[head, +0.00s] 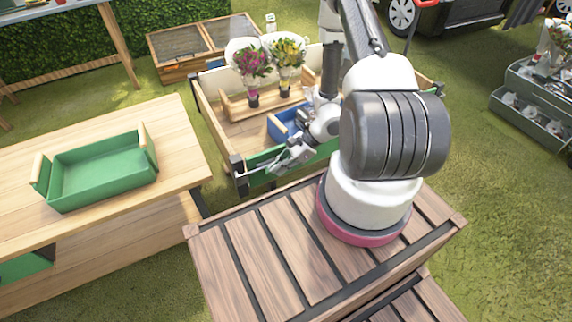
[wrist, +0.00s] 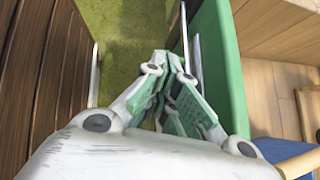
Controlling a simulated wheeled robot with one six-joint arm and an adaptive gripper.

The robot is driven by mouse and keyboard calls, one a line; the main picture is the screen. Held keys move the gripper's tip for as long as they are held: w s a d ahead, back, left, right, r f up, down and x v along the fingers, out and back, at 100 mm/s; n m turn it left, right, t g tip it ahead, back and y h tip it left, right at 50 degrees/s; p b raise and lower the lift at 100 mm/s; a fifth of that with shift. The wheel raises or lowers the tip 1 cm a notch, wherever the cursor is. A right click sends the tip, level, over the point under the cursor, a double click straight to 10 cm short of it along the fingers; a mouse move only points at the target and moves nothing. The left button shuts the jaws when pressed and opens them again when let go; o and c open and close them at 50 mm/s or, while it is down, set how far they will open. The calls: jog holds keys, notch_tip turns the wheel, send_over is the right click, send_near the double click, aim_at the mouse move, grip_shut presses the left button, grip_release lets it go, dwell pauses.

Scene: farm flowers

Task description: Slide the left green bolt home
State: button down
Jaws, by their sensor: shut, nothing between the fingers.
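The green front panel (head: 258,163) of the wooden cart shows in the head view, with a dark post (head: 238,170) at its left end. The panel also shows in the wrist view (wrist: 228,70), running along the right of my fingers. A thin pale metal strip (wrist: 186,35) lies along its outer face beyond the fingertips; I cannot tell whether it is part of the left bolt. No bolt handle shows clearly. My gripper (head: 277,169) is shut and empty, low in front of the panel's left part. Its fingertips (wrist: 168,60) are close beside the panel; contact is unclear.
The cart holds a wooden rack (head: 228,108) with two bouquets (head: 252,63) and a blue crate (head: 275,128). A table with a green tray (head: 103,175) stands at the left. My slatted wooden deck is in front, with a narrow grass gap (wrist: 135,30) before the cart.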

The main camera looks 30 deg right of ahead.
jog(key=v, duration=1.4)
